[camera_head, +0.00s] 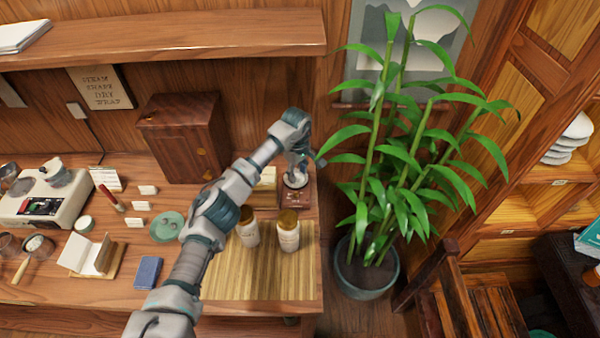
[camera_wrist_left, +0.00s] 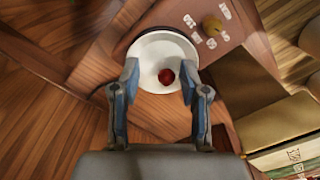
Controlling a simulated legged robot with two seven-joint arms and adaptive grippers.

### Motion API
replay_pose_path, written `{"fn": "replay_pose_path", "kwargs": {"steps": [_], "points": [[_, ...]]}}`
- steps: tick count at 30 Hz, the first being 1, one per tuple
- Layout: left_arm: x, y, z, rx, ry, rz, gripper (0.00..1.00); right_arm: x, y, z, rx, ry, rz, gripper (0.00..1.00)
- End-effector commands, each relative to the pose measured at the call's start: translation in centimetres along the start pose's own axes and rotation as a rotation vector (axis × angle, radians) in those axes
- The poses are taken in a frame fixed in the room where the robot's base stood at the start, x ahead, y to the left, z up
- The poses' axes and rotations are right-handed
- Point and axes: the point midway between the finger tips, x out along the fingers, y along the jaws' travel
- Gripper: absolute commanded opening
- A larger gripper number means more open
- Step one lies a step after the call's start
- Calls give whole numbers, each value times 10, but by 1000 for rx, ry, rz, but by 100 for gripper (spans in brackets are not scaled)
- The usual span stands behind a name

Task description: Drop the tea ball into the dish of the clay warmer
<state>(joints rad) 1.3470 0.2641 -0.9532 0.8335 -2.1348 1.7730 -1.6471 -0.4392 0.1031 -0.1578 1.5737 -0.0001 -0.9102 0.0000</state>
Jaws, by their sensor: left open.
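The clay warmer (camera_head: 296,198) is a brown box at the right end of the counter, with a round white dish (camera_wrist_left: 150,50) on it. The tea ball (camera_wrist_left: 166,76) is small and dark red. In the left wrist view it shows against the white inside of the dish, touching neither finger. My left gripper (camera_wrist_left: 160,82) is open over the near part of the dish, one finger on each side of the ball in the picture. It also shows above the warmer in the head view (camera_head: 297,168), where the ball cannot be made out. My right gripper is not in view.
Two capped jars (camera_head: 288,232) stand on the bamboo mat (camera_head: 245,280), close to my left arm. A wooden cabinet (camera_head: 185,138) stands at the back. A leafy potted plant (camera_head: 367,275) is right of the counter. The mat's front part is clear.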

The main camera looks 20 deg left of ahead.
Motion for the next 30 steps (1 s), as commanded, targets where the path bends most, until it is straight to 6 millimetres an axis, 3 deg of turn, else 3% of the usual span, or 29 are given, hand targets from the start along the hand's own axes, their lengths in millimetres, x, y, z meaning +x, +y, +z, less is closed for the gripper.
{"fn": "replay_pose_path", "kwargs": {"steps": [2,9,15,21,30], "points": [[-12,0,0,-1,-2,3,45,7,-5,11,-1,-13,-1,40],[-72,3,3,-1,6,3,45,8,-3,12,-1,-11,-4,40],[-111,4,6,0,7,1,45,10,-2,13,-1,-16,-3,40],[-127,2,3,0,3,0,45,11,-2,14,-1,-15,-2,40],[-128,1,1,-1,1,0,45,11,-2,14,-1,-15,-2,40]]}}
